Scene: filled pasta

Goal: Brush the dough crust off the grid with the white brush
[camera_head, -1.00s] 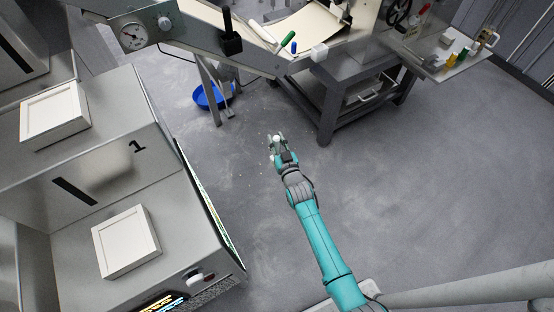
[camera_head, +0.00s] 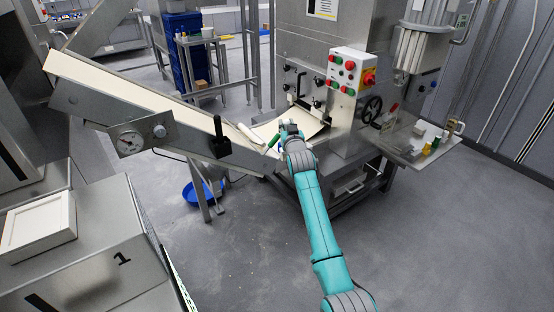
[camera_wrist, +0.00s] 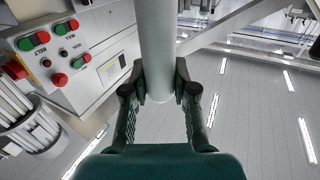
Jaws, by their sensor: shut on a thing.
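My gripper (camera_head: 290,125) is raised in front of the machine. In the wrist view, my gripper's fingers (camera_wrist: 161,84) are closed on both sides of a pale, smooth round handle, which I take to be the white brush (camera_wrist: 157,40). The handle runs up out of the wrist view and its bristles are not seen. A cream dough sheet (camera_head: 312,124) lies on the machine's feed behind my gripper. I cannot make out the grid or any dough crust on it.
A sloping conveyor (camera_head: 130,92) rises to the left. The control box (camera_head: 351,71) is above right. A side shelf (camera_head: 418,146) holds small items. A blue basin (camera_head: 196,193) is below.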

